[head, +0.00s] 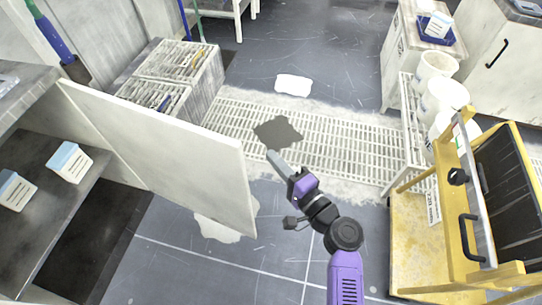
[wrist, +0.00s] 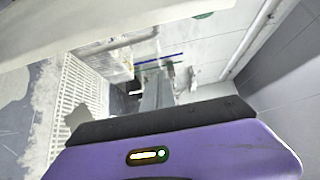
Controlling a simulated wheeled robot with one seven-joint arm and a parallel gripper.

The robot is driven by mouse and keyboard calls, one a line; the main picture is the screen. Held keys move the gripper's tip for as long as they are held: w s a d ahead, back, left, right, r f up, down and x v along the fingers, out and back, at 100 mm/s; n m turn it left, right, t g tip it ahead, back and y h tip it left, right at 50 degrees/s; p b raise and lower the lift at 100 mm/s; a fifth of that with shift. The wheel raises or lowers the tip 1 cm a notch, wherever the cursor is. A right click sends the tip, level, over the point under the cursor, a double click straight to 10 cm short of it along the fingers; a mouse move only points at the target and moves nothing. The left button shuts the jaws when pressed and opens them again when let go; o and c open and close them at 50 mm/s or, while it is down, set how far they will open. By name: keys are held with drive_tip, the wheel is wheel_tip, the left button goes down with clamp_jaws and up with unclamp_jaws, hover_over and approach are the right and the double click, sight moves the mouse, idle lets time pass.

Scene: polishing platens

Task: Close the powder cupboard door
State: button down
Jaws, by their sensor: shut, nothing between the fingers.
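The cupboard door (head: 165,150) is a pale flat panel standing wide open at the left of the head view. It reaches from the cupboard at the left to a free edge near the picture's middle. My gripper (head: 272,157) is shut and empty, to the right of the door's free edge, with a visible gap in the picture. A pale panel, possibly the door, crosses the top of the wrist view.
A floor grating (head: 340,150) with a dark patch (head: 278,132) lies beyond my gripper. A yellow frame (head: 405,240) and white tubs (head: 443,95) stand at the right.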

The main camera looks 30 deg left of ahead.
drive_tip(key=a, duration=0.7)
drive_tip(key=shift+s+a, duration=0.2)
drive_tip(key=shift+a, duration=0.15)
